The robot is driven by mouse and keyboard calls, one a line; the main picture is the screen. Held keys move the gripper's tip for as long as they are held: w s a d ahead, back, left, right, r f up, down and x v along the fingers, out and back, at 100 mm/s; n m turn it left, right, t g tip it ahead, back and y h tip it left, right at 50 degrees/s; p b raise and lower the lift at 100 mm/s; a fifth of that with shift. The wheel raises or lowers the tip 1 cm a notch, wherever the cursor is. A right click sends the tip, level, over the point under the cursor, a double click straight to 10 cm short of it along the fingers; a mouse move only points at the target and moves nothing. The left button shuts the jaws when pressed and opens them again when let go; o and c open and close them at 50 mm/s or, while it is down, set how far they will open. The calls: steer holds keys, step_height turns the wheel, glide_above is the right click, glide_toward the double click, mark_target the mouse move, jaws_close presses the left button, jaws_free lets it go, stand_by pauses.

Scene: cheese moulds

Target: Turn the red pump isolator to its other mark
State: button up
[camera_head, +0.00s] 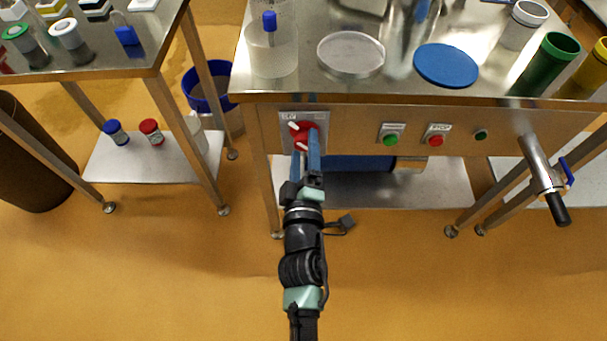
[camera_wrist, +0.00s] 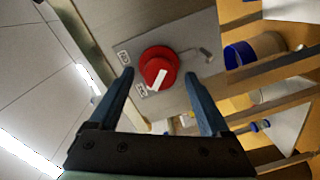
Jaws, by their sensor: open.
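The red pump isolator (camera_head: 304,135) is a round red knob with a white bar, on a grey plate on the front panel of the steel table, left end. In the wrist view the red knob (camera_wrist: 158,68) shows whole, its white bar slanted, with small printed marks on the plate beside it. My gripper (camera_head: 307,155) is in front of the isolator and hides part of its lower side. In the wrist view my gripper (camera_wrist: 160,82) has its two blue fingers apart, one on each side of the knob.
Right of the isolator, the panel carries a green button (camera_head: 390,139), a red button (camera_head: 436,140) and a valve pipe (camera_head: 541,170) that sticks out. A side table (camera_head: 150,72) stands at left, with a blue bucket (camera_head: 203,88) between. The floor in front is clear.

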steer(key=s, duration=1.2)
steer(key=shift+r, duration=0.35)
steer(key=shift+s, duration=0.1)
